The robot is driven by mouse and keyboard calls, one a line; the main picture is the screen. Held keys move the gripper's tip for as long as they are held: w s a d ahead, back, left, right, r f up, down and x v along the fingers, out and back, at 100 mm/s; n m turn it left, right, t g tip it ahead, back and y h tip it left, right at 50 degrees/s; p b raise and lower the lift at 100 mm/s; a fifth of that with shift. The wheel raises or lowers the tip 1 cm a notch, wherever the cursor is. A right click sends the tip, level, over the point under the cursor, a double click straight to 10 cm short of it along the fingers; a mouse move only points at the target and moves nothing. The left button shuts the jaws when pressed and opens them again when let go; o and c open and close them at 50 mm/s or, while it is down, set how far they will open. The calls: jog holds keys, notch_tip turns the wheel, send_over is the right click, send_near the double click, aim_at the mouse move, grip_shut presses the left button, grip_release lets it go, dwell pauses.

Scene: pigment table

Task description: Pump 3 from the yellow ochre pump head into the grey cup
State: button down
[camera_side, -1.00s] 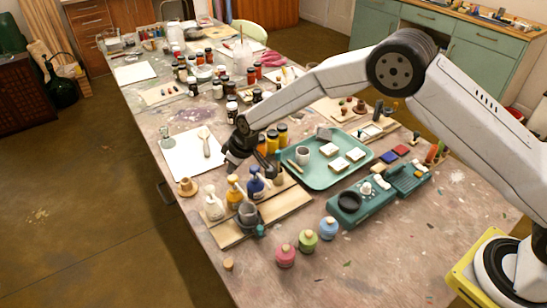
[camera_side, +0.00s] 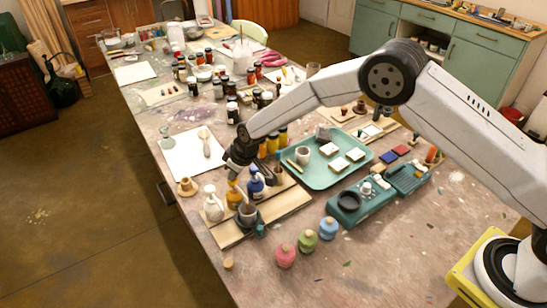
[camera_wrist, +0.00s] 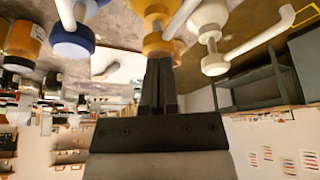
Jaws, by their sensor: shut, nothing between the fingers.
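The yellow ochre pump bottle (camera_side: 234,197) stands on a wooden board between the white pump (camera_side: 213,208) and the blue pump (camera_side: 256,187). The grey cup (camera_side: 248,213) stands on the board just in front of it. My gripper (camera_side: 232,174) is right above the yellow ochre pump head, pointing down. In the wrist view, my shut fingers (camera_wrist: 158,62) meet the yellow ochre pump head (camera_wrist: 158,40), with the blue pump (camera_wrist: 73,42) and white pump (camera_wrist: 212,62) on either side. Whether the fingers press the head down is unclear. The inside of the cup cannot be made out.
The wooden board (camera_side: 285,208) has bare room at right. A green tray (camera_side: 325,178) with white blocks and a cup lies behind it. A green scale (camera_side: 350,205) and pink, green and blue jars stand to the right and front.

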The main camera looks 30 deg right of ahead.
jog(key=shift+f, duration=0.45)
jog(key=shift+r, duration=1.75)
jog(key=shift+f, duration=1.6)
jog(key=shift+r, duration=1.6)
jog(key=shift+f, duration=1.55)
jog(key=shift+r, duration=1.55)
